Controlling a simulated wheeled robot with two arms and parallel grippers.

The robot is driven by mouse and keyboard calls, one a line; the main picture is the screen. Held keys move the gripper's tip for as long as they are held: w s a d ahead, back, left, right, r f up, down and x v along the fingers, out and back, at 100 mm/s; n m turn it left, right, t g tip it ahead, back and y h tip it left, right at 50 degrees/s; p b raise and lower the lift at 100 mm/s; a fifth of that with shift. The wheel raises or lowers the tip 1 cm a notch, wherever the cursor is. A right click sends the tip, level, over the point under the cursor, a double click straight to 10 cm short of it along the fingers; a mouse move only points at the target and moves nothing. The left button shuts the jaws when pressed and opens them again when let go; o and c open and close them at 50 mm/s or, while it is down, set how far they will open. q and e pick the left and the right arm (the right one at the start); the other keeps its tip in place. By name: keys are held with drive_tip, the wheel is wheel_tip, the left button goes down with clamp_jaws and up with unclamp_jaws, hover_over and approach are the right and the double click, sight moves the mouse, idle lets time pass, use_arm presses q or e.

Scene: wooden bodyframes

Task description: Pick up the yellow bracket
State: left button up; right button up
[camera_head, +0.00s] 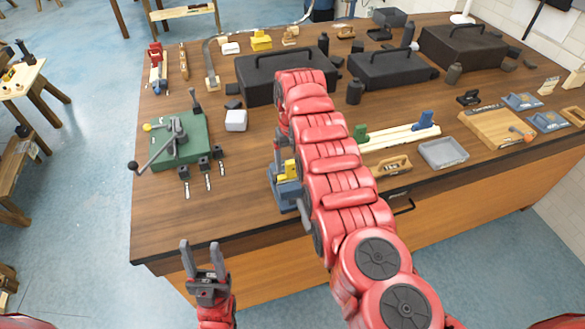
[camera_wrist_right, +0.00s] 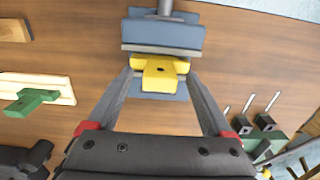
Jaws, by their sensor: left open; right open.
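The yellow bracket (camera_wrist_right: 160,73) sits at a blue-grey vise (camera_wrist_right: 163,33) on the wooden table in the right wrist view. In the head view the yellow bracket (camera_head: 289,168) shows beside the vise (camera_head: 285,190), partly covered by my right arm. My right gripper (camera_wrist_right: 160,80) is open, with one finger on each side of the bracket in the picture. I cannot tell whether the fingers touch it or how far above it they are. My left gripper (camera_head: 200,247) is open and empty, in front of the table's front edge.
A green plate with a clamp (camera_head: 178,142) and several small black blocks lie to the left. Black toolboxes (camera_head: 284,72) stand behind. A pale board (camera_head: 400,135), a grey tray (camera_head: 444,152) and a wooden plane (camera_head: 390,167) lie to the right.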

drive_tip(key=shift+f, duration=0.2)
clamp_jaws()
drive_tip(key=shift+r, duration=0.15)
idle(0.3)
